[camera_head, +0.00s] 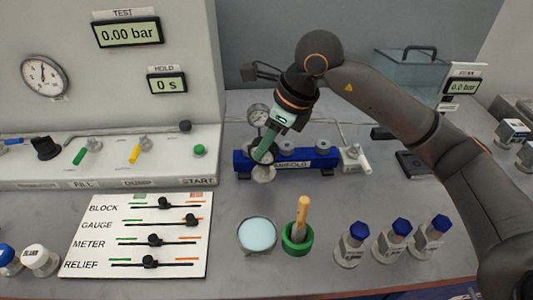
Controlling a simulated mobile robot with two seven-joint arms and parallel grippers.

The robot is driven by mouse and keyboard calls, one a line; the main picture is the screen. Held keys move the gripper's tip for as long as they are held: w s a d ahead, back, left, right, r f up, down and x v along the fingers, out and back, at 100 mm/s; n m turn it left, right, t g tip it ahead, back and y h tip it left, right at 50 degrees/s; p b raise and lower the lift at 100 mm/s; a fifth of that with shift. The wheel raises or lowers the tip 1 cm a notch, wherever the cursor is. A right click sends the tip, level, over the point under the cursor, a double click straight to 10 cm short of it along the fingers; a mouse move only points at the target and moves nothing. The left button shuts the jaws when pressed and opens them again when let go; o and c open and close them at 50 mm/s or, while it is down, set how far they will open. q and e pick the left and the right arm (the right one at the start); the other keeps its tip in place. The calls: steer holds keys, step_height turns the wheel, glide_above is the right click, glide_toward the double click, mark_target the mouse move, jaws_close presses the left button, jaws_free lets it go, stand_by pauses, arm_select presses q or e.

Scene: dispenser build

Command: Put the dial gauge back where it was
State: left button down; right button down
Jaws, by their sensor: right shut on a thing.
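The dial gauge (258,115) has a small round white face and shows at the left end of the blue manifold (307,166). My right gripper (262,157), with green fingers, comes down from the upper right in front of it. It is shut on the gauge's lower part, which the fingers mostly hide. A pale round piece (263,174) shows just below the fingertips, over the manifold's front face; I cannot tell whether it touches the manifold. My left gripper is not in view.
A green cup (297,240) with a wooden-handled tool and a pale blue round dish (257,234) stand in front. Several blue-capped bottles (391,241) stand front right. A valve (354,158) sits at the manifold's right end. A slider board (139,237) lies left.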

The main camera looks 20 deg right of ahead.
mark_target(267, 157)
steer(key=shift+w+d+f, duration=0.3)
steer(key=shift+w+f, duration=0.05)
steer(key=shift+f, duration=0.2)
steer(key=shift+w+d+f+p, duration=0.1)
steer(key=shift+f+p, duration=0.2)
steer(key=shift+f, duration=1.35)
steer(key=shift+f, duration=0.15)
steer(key=c, duration=1.1)
jaws_free()
steer(key=shift+f, duration=0.1)
steer(key=o, duration=0.5)
